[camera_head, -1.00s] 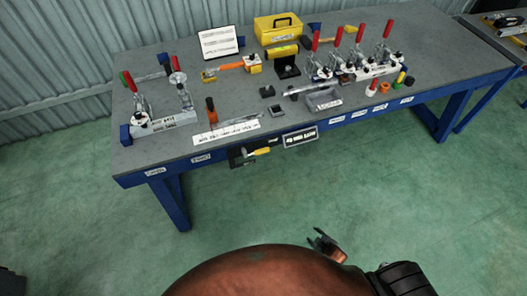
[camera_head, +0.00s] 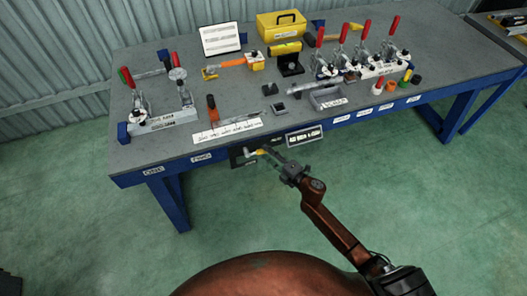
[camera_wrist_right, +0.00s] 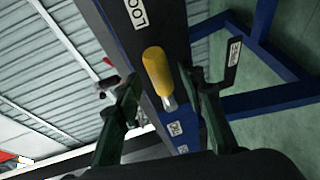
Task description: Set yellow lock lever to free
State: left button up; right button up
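The yellow lock lever (camera_head: 261,152) is on a dark plate (camera_head: 238,158) at the workbench's front edge. It lies nearly sideways in the head view, its yellow grip to the right and its metal end to the left. The wrist view shows the yellow grip (camera_wrist_right: 156,70) and metal shank beyond and between my fingers. My right gripper (camera_wrist_right: 158,88) is open, with a finger on each side and a visible gap to the lever. My left gripper is out of view.
The blue-edged workbench (camera_head: 230,90) carries red-handled toggle clamps (camera_head: 360,50), a yellow toolbox (camera_head: 281,24) and a grey tray (camera_head: 327,98). A label plate (camera_head: 304,136) is right of the lever. Open green floor (camera_head: 240,215) lies before the bench.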

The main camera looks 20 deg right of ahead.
jog(key=shift+x, duration=1.4)
grip_shut()
